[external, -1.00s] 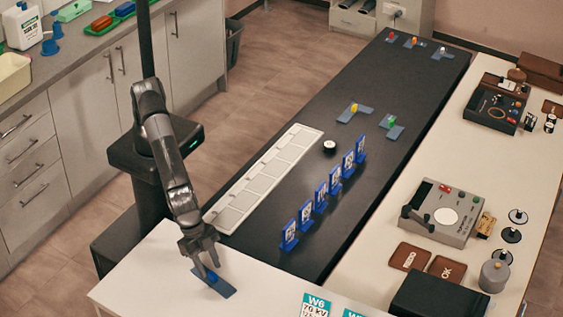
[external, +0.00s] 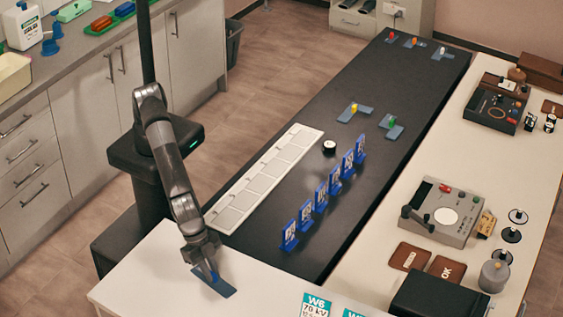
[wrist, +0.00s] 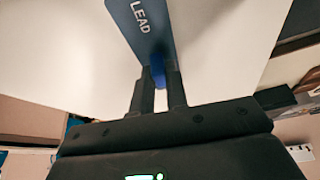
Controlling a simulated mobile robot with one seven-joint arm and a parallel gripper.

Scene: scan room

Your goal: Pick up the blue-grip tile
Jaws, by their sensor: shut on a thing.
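The blue-grip tile (external: 221,286) is a flat blue-grey strip lying on the white table at the front left in the external view. In the wrist view the tile (wrist: 140,25) carries the word "LEAD", and its blue grip (wrist: 158,68) stands between my fingers. My gripper (external: 212,276) points down over the tile. In the wrist view my gripper (wrist: 160,80) is shut on the blue grip. The tile appears to rest on the table; I cannot tell if there is any gap under it.
A white segmented tray (external: 233,213) lies on the black bench beyond the table. Several blue upright cards (external: 305,215) stand to its right. Other tiles with coloured grips, including a yellow one (external: 354,108), lie farther back. White table surface (external: 150,275) around the tile is clear.

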